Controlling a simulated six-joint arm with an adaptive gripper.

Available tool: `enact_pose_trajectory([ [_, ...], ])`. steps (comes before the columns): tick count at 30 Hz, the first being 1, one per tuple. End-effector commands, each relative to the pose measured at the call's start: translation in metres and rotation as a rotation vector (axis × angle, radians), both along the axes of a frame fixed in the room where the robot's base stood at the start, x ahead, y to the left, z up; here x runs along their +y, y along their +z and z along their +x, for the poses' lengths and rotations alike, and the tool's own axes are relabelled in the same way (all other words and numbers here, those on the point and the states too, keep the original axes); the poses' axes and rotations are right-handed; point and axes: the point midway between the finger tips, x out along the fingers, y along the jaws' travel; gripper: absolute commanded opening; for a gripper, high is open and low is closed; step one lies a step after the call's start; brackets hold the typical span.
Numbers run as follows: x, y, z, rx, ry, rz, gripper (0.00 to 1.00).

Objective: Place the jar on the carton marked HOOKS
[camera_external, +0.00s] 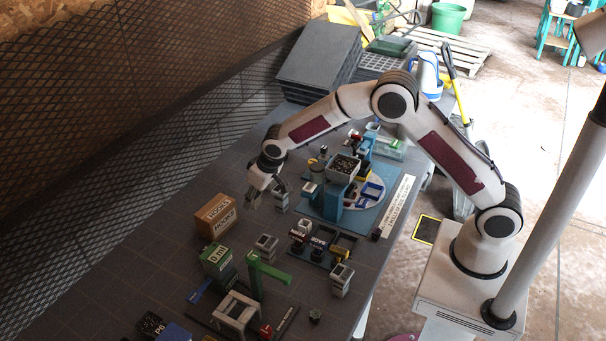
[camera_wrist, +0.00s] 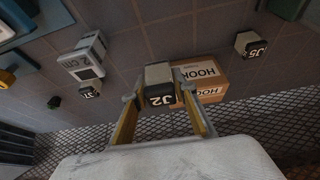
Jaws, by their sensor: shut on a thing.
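A jar with a dark face marked J2 (camera_wrist: 160,98) and a pale body is between the fingers of my gripper (camera_wrist: 158,90) in the wrist view. The gripper is shut on it. The brown carton marked HOOKS (camera_wrist: 208,72) shows just right of the jar, partly hidden by the jar and a finger. In the external view the carton (camera_external: 216,216) stands on the table, and my gripper (camera_external: 264,191) is above and to its right in the picture. The held jar is hard to make out there. I cannot tell its exact height above the carton.
A similar block marked J5 (camera_wrist: 250,44) and one marked J1 (camera_wrist: 89,91) stand apart in the wrist view, with a larger grey-white block (camera_wrist: 84,60). In the external view a green box (camera_external: 215,258) and green post (camera_external: 256,278) stand nearer. Mesh (camera_external: 110,140) borders the table.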

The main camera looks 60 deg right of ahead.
Motion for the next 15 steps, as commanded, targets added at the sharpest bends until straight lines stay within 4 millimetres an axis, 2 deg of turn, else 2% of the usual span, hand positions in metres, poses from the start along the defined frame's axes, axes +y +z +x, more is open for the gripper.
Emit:
enact_pose_trajectory([
  [3, 0.001, 0.006, 0.016, -0.002, -0.001, 0.0, 0.05],
  [15, 0.006, 0.035, 0.057, -0.004, 0.056, 0.0, 0.05],
])
